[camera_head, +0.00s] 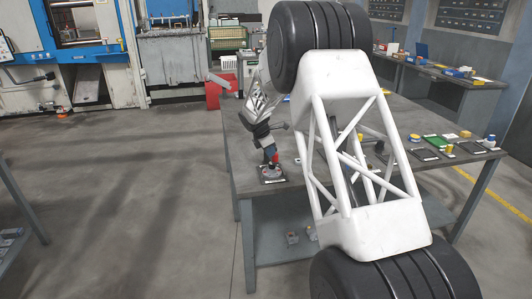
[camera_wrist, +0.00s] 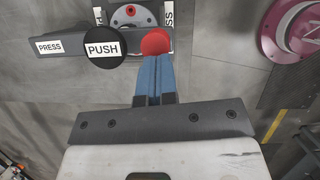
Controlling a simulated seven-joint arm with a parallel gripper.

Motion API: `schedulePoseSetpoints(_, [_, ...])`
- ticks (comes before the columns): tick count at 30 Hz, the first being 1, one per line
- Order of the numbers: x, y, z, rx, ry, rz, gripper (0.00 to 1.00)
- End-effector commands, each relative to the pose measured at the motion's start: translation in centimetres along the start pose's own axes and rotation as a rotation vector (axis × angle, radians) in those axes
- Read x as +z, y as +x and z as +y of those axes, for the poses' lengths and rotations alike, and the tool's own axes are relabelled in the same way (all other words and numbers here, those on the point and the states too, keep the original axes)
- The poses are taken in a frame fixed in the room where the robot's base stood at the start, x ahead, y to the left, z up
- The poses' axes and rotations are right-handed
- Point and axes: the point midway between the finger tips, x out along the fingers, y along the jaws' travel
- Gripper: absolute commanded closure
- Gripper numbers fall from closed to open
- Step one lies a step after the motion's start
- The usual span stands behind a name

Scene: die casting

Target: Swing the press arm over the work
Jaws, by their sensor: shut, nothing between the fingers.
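The press arm (camera_wrist: 68,44) is a dark grey bar across the top of the wrist view. It has a PRESS label at left, a black round PUSH pad (camera_wrist: 103,47) near its middle, and a red ball knob (camera_wrist: 156,41) towards its right end. A grey round base with a red centre (camera_wrist: 132,13) shows behind it, partly cut off. My gripper (camera_wrist: 154,60) has its blue fingers shut and empty, with the tips right at the red knob; whether they touch it I cannot tell. In the head view my gripper (camera_head: 269,151) is low over the table's left end.
A magenta round part (camera_wrist: 296,32) lies to the right in the wrist view. The grey worktable (camera_head: 240,165) holds small trays and parts at its right side (camera_head: 425,154). My white arm link hides the table's middle. A blue machine stands at back left.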

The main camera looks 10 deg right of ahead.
Motion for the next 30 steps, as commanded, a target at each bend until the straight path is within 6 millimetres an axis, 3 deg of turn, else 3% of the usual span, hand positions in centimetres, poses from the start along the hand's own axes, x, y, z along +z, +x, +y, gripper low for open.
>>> schedulePoseSetpoints(13, [-0.1, 0.4, -0.2, -0.005, -0.001, 0.000, 1.00])
schedulePoseSetpoints(20, [-1.6, -0.2, -0.3, -0.005, -0.003, 0.000, 1.00])
schedulePoseSetpoints(26, [-4.0, -1.6, -0.4, 0.000, -0.002, 0.000, 1.00])
schedulePoseSetpoints(30, [-3.7, -4.3, -0.4, 0.002, 0.001, 0.000, 1.00])
